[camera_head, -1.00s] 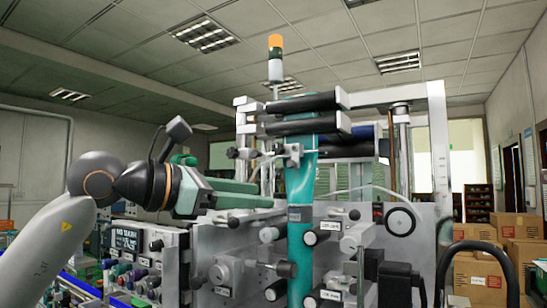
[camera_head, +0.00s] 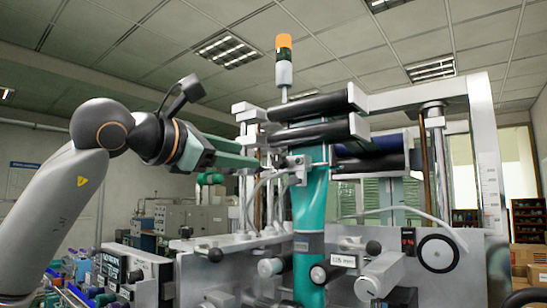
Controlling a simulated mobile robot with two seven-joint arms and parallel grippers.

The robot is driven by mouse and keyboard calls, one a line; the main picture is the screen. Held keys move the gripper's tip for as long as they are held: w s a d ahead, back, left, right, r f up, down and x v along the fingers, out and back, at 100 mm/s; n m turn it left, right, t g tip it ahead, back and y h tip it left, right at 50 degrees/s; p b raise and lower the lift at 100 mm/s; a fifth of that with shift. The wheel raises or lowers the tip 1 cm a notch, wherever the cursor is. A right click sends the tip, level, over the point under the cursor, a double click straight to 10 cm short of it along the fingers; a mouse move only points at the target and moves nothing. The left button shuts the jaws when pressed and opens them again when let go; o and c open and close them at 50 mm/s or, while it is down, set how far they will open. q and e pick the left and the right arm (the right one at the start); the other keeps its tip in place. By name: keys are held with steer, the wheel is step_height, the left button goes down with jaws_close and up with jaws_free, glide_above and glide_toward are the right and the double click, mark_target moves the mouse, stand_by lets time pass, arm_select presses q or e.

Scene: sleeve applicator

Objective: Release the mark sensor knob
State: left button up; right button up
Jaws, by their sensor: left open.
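My left gripper (camera_head: 248,161) reaches in from the left with its green fingers pointing right. It is open, and its tips are close to the small grey sensor bracket (camera_head: 297,171) on the teal film sleeve (camera_head: 310,200). The mark sensor knob is not clearly visible; the fingers seem to cover the bracket's left end. I cannot tell whether the fingers are around the knob or touching it. My right gripper is not in view.
Black rollers (camera_head: 308,105) lie just above the bracket. A tower light (camera_head: 284,68) stands above them. Several knobs and short rollers sit on the lower panel (camera_head: 225,262). A grey frame post (camera_head: 485,150) stands at right. Space left of the machine is fairly open.

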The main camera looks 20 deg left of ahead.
mark_target(277, 162)
arm_select(q)
steer(key=p+x, duration=0.2)
steer(key=x, duration=0.6)
steer(key=shift+d+p, duration=0.1)
steer(key=shift+p, duration=0.2)
steer(key=shift+w+d+f, duration=0.1)
steer(key=shift+w+d, duration=0.1)
steer(key=shift+w, duration=0.5)
steer(key=shift+c, duration=0.4)
jaws_close()
